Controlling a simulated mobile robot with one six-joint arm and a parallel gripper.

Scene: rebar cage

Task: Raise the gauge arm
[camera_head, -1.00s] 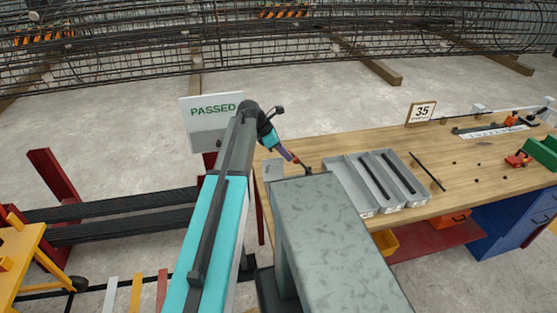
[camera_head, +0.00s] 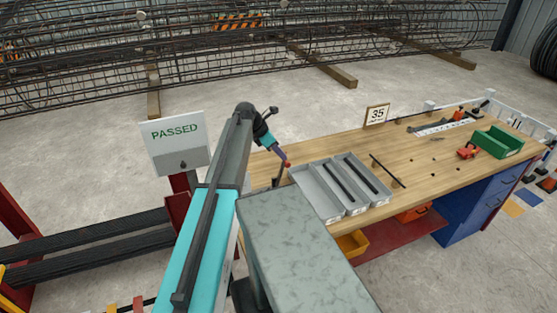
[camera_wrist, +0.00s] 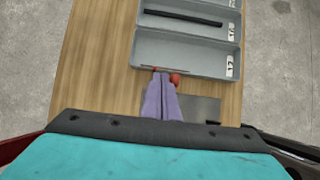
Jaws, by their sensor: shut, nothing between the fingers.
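A small red knob (camera_wrist: 174,79) shows just right of my fingertips in the wrist view, near the rim of the empty tray compartment. In the head view the red knob (camera_head: 288,165) sits at the tip of my gripper (camera_head: 283,158), at the bench's near left end. It seems to belong to the gauge arm, a short dark piece (camera_head: 277,174), mostly hidden by my arm. My purple fingers (camera_wrist: 162,80) are together and empty, beside the knob; I cannot tell whether they touch it. A flat grey plate (camera_wrist: 200,108) lies under the fingers' right side.
A grey tray (camera_head: 318,196) with dark bars in two compartments sits close beside my gripper. A PASSED sign (camera_head: 176,132) stands left of my arm. The wooden bench (camera_head: 425,160) extends right, with a 35 sign (camera_head: 377,114) and a green bin (camera_head: 497,142).

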